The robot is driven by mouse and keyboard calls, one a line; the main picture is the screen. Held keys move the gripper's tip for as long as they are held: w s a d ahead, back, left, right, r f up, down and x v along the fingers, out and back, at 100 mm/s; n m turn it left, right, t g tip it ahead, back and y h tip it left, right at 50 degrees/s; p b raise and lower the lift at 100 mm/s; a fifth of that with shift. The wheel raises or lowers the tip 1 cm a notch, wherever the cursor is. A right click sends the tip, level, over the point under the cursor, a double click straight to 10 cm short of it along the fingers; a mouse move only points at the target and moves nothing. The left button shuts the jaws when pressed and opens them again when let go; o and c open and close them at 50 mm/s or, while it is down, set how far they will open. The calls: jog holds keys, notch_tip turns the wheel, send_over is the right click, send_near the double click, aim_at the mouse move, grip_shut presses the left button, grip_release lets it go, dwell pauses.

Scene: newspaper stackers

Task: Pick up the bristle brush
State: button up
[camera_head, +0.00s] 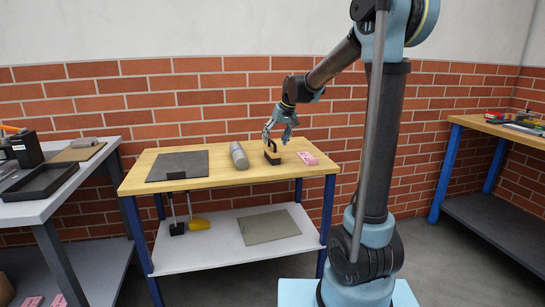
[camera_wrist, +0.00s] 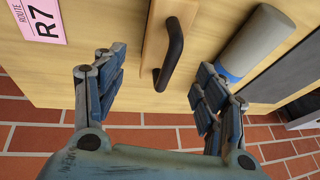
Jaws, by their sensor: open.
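My gripper (camera_head: 281,133) is just above the brush. In the wrist view my gripper (camera_wrist: 160,80) is open and empty, with its blue-grey fingers on either side of the handle, apart from it.
A grey roll (camera_head: 239,155) with a blue band lies left of the brush. A dark mat (camera_head: 178,166) covers the table's left part. A brick wall (camera_head: 225,100) stands behind.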

aim_at(272, 148)
jog(key=shift+x, duration=3.45)
jog(key=shift+d, duration=0.15)
jog(key=c, duration=1.3)
